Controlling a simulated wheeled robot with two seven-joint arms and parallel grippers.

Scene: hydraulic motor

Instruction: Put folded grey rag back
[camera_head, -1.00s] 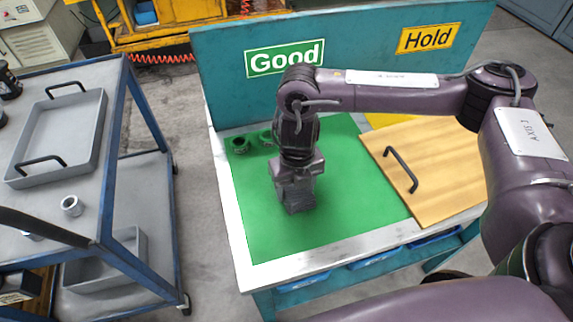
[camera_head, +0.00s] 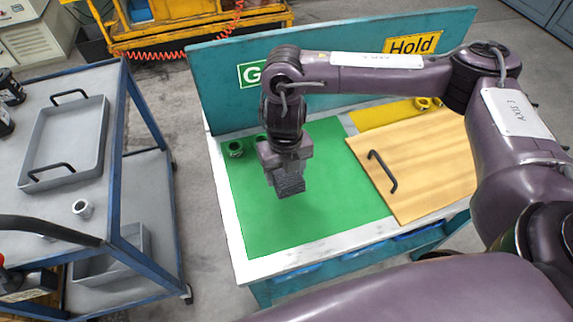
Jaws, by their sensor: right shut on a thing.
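My right gripper (camera_head: 285,174) is above the green mat (camera_head: 330,215) on the workbench, pointing down. It is shut on a grey, textured block, the folded grey rag (camera_head: 290,186). The rag's upper part is hidden by the fingers. It appears to be just above the mat, but the gap is hard to judge. My left gripper is not in view.
Small dark green rings (camera_head: 235,148) sit at the mat's back left. A wooden board (camera_head: 425,165) with a black handle lies right of the mat. A blue cart (camera_head: 110,240) with a grey tray (camera_head: 30,170) stands at left. The mat's front is clear.

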